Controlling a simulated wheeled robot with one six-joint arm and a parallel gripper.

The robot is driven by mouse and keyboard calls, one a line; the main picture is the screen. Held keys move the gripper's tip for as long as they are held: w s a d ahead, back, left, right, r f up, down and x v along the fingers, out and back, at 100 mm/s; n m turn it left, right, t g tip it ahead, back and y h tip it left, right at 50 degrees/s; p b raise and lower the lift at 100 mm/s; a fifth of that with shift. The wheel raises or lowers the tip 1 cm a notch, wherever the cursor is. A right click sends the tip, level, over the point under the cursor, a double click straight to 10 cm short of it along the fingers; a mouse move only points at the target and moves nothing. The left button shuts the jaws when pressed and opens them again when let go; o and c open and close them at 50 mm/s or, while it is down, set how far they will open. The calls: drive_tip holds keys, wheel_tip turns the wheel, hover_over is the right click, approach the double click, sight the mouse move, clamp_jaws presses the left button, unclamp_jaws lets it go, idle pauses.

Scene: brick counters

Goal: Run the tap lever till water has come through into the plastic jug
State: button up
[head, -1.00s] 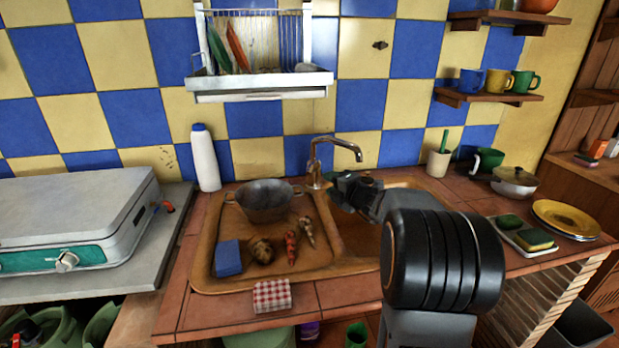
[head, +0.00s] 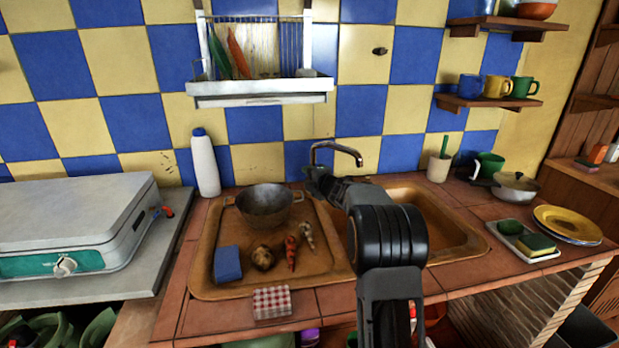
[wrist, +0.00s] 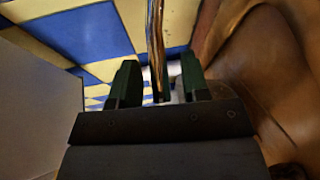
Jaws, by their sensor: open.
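The metal tap (head: 340,149) stands behind the sink, its curved spout pointing right over the basin (head: 455,236). My gripper (head: 314,174) is at the tap's lower body and hides much of it in the head view. In the wrist view my gripper (wrist: 160,80) is open, with a dark finger on each side of the upright metal tap pipe (wrist: 156,35). I cannot tell whether the fingers touch it. I cannot make out the tap lever. I cannot identify a plastic jug; my arm covers part of the basin. No water shows at the spout.
A metal pot (head: 266,206), a blue sponge (head: 228,264) and vegetables lie on the drainboard left of the basin. A white bottle (head: 205,164) stands behind. A dish rack (head: 262,90) hangs above. A utensil cup (head: 439,168) stands right of the tap.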

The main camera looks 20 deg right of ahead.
drive_tip(key=shift+w, duration=0.1)
clamp_jaws()
idle(0.4)
